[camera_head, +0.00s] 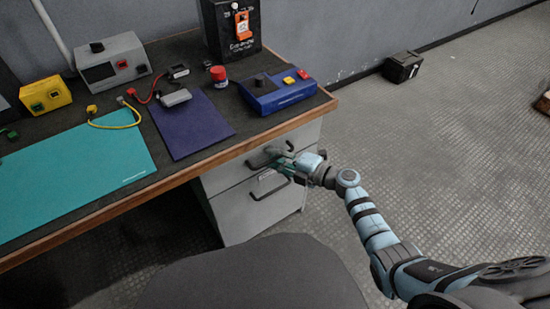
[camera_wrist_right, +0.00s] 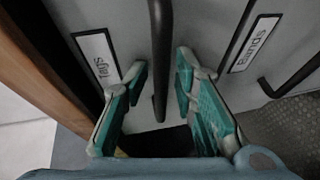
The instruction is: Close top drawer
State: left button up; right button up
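The grey drawer cabinet (camera_head: 240,215) stands under the right end of the desk. Its top drawer (camera_head: 226,178) is just below the tabletop edge and has a dark bar handle. I cannot tell clearly how far this drawer stands out. In the wrist view, the top drawer's handle (camera_wrist_right: 160,50) runs between the fingers of my right gripper (camera_wrist_right: 163,75), beside a label that seems to read "Tags" (camera_wrist_right: 98,57). The fingers are apart, with space on both sides of the bar. In the head view, my right gripper (camera_head: 284,165) is at the drawer front and partly covers it. My left gripper is out of view.
The lower drawer, labelled "Bands" (camera_wrist_right: 254,43), has its own handle (camera_head: 270,187) close by. The wooden desk edge (camera_head: 200,161) overhangs the drawers. A blue box (camera_head: 278,95) sits on the desk above. The floor to the right is mostly clear; a black box (camera_head: 403,67) lies by the wall.

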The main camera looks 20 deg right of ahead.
dwell(0.3)
jog(key=v, duration=1.2)
jog(key=shift+w, duration=0.1)
